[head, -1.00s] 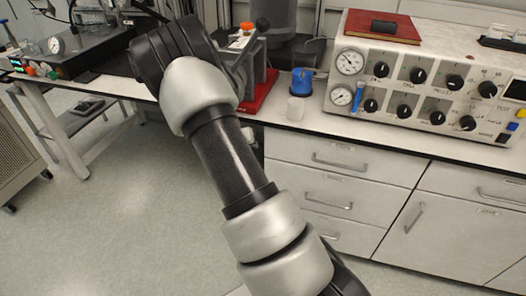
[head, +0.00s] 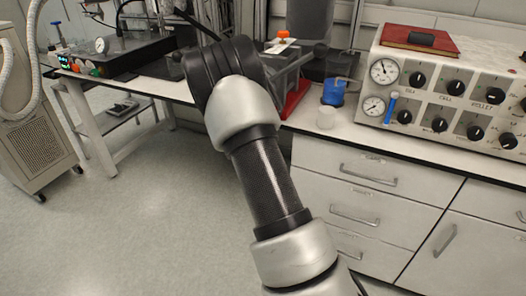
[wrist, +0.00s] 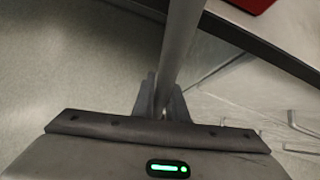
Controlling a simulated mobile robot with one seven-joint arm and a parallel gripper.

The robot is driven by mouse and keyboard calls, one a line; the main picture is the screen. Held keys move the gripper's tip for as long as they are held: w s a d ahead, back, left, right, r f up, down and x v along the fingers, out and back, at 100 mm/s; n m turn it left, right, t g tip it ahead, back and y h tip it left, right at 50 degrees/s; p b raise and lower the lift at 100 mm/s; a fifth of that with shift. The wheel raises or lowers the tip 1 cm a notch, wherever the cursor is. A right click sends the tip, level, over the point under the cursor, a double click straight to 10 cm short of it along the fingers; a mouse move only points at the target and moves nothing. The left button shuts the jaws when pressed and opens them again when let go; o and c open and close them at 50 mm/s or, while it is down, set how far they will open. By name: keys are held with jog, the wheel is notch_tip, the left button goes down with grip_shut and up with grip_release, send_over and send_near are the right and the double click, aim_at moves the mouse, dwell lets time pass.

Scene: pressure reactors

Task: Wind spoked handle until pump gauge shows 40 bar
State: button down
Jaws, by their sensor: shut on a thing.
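My gripper (wrist: 160,98) is shut on a grey metal bar, a spoke of the spoked handle (wrist: 180,40), in the wrist view. In the head view my own arm hides the gripper and most of the handle. Round gauges show at the left bench (head: 100,45) and on the control panel (head: 384,71). I cannot tell which is the pump gauge, and their readings are too small to read.
A blue container (head: 334,92) and a small white cup (head: 326,118) stand on the counter right of the pump. The control panel (head: 450,95) carries a red book (head: 419,40). Drawers (head: 375,172) are below.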

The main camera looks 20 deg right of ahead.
jog(key=c, duration=1.8)
grip_release()
jog(key=shift+w+a, duration=0.15)
jog(key=shift+a, duration=0.05)
jog(key=shift+o, duration=0.2)
jog(key=shift+d, duration=0.1)
jog(key=p+v, duration=0.4)
jog(key=v, duration=1.3)
jog(key=shift+r, duration=0.2)
dwell(1.1)
